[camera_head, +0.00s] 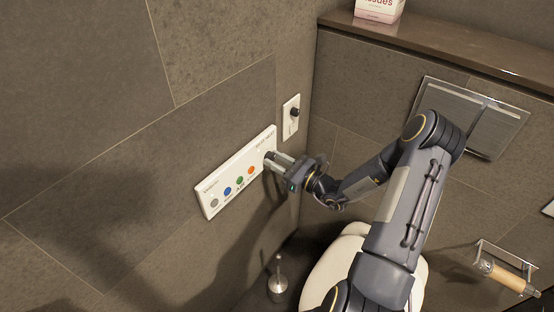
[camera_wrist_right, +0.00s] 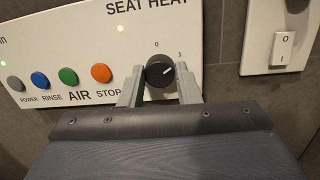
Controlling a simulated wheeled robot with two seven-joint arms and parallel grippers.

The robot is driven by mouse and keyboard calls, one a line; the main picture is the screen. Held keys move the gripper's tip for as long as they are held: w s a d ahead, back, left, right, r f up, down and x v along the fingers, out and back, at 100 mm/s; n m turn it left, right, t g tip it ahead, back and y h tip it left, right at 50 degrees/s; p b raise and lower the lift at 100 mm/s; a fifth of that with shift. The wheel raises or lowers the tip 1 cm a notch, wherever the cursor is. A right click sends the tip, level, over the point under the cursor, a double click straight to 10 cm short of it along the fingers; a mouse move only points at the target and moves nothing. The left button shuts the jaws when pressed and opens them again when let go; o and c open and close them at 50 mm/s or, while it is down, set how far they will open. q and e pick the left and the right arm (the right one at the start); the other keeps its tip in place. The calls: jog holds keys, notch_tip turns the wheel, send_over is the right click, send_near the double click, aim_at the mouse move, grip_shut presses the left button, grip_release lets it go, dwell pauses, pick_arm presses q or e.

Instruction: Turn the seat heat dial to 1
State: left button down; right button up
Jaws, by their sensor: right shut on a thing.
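The seat heat dial (camera_wrist_right: 160,71) is a round black knob on a white wall panel (camera_wrist_right: 100,30) under the words SEAT HEAT. A 0 is printed above it and a 1 at its upper right. Its white mark points to the right and slightly up, roughly toward the 1. My right gripper (camera_wrist_right: 159,82) is shut on the dial, one grey finger on each side. In the head view my right gripper (camera_head: 269,158) reaches the right end of the panel (camera_head: 207,194) and mostly covers the dial. My left gripper is not in view.
Grey, blue, green and orange buttons (camera_wrist_right: 101,73) line the panel left of the dial. A toilet (camera_head: 335,262), a brush (camera_head: 278,280) and a paper holder (camera_head: 505,271) are below.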

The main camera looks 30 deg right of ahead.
dwell(0.5)
jog(key=o, duration=1)
jog(key=shift+c, duration=0.2)
jog(key=shift+s+d, duration=0.1)
jog(key=v, duration=0.7)
jog(key=shift+s+b, duration=0.3)
jog(key=shift+b, duration=0.15)
